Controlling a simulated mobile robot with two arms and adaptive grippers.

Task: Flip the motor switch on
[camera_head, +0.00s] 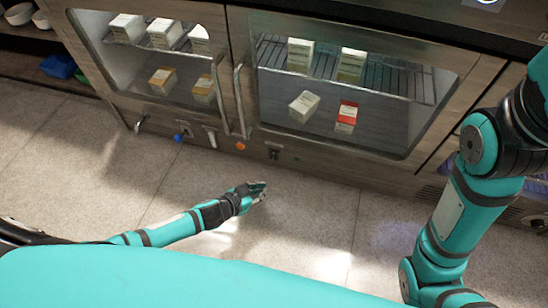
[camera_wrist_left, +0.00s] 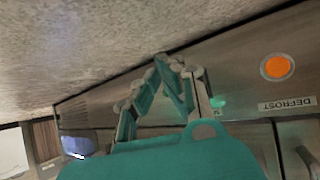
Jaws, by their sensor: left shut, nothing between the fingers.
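In the head view these are a blue knob (camera_head: 180,136), a light lever-like part (camera_head: 210,137), an orange button (camera_head: 240,145) and a small dark switch-like part (camera_head: 273,153). I cannot read a motor label on any of them. My left gripper (camera_head: 258,190) is shut and empty, apart from the cabinet front and below the controls. In the left wrist view its fingers (camera_wrist_left: 168,75) come together, with the orange button (camera_wrist_left: 278,67) to their right, beside a label reading DEFROST.
The cabinet's glass doors (camera_head: 385,130) show small boxes on wire shelves, with tall door handles (camera_head: 241,100) between them. My right arm stands at the right, near the cabinet. The pale floor (camera_head: 150,180) in front is clear. A blue object (camera_head: 59,66) lies on a shelf at left.

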